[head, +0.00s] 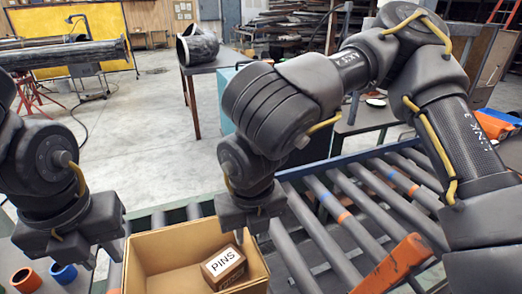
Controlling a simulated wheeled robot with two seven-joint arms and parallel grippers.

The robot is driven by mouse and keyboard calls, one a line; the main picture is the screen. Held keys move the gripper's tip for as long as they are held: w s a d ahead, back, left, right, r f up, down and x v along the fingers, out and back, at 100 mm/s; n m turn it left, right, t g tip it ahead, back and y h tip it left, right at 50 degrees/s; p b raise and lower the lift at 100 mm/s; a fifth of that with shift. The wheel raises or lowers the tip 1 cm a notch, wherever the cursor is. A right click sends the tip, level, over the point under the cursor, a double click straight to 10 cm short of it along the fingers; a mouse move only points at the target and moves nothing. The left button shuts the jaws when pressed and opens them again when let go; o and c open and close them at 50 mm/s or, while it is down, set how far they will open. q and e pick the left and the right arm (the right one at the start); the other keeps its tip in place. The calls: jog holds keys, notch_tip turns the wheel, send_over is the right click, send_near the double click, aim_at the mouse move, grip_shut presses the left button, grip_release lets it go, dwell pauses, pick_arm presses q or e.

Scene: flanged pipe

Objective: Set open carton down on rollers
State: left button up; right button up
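The open carton (172,246) is a tan box at the bottom of the head view, its lower part cut off by the frame edge. A small brown box labelled PINS (223,267) lies inside it. My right gripper (249,228) points down at the carton's far right corner. Its fingertips overlap the rim there, and I cannot tell whether they grip it. My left gripper (103,257) is just left of the carton's left wall, with its fingers pointing down. Whether it touches the carton is unclear. The grey rollers (330,250) extend behind and to the right; the carton's underside is hidden.
An orange ring (25,279) and a blue ring (63,274) stand at lower left. A table with a dark pipe piece (198,47) stands behind. Rollers right of the carton are mostly clear.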

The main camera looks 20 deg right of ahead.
jog(key=shift+s+r, duration=0.2)
jog(key=shift+r, duration=0.9)
jog(key=shift+s+r, duration=0.15)
jog(key=shift+r, duration=0.95)
